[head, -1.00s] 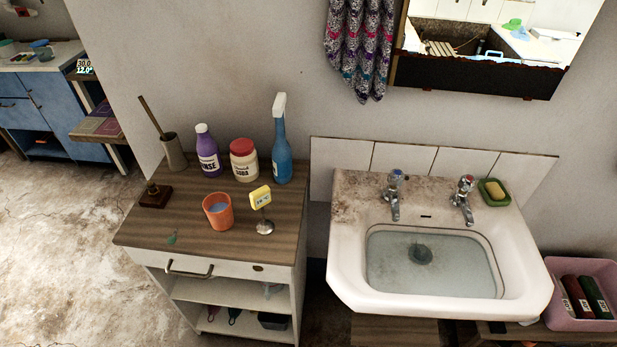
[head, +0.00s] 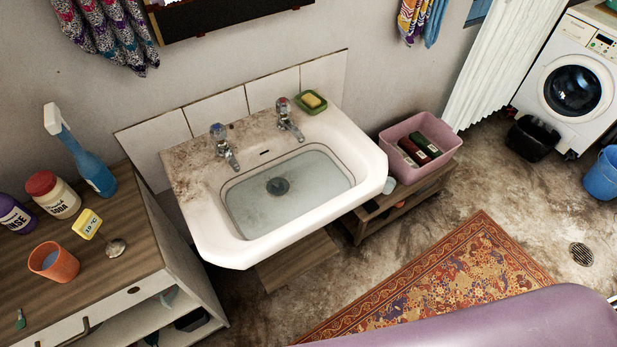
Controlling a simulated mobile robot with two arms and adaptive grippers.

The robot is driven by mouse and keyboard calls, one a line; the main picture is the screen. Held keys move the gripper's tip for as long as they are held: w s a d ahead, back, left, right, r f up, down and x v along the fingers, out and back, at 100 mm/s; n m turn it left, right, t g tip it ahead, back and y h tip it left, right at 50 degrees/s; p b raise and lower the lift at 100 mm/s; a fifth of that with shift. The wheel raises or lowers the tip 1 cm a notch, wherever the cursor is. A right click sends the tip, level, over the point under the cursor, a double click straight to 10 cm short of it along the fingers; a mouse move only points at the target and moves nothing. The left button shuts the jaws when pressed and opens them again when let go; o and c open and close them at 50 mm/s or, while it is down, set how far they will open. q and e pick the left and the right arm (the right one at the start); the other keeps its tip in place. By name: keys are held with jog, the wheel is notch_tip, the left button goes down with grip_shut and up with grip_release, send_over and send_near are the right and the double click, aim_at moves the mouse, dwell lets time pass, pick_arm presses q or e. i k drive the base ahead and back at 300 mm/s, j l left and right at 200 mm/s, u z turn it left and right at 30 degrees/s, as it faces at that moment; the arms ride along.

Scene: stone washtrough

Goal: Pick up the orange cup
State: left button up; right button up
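The orange cup (head: 54,262) stands upright on the wooden top of a small cabinet (head: 130,225) at the lower left of the head view. Something bluish shows inside the cup. Neither of my grippers is in view, so nothing of mine is seen near the cup.
A blue spray bottle (head: 88,163), a red-lidded jar (head: 54,195) and a purple bottle (head: 14,214) stand behind the cup. A sink (head: 240,250) with water is right of the cabinet. A pink bin (head: 435,130) and patterned rug (head: 450,275) lie further right.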

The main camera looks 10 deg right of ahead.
aim_at(49, 260)
jog(key=u, duration=1.65)
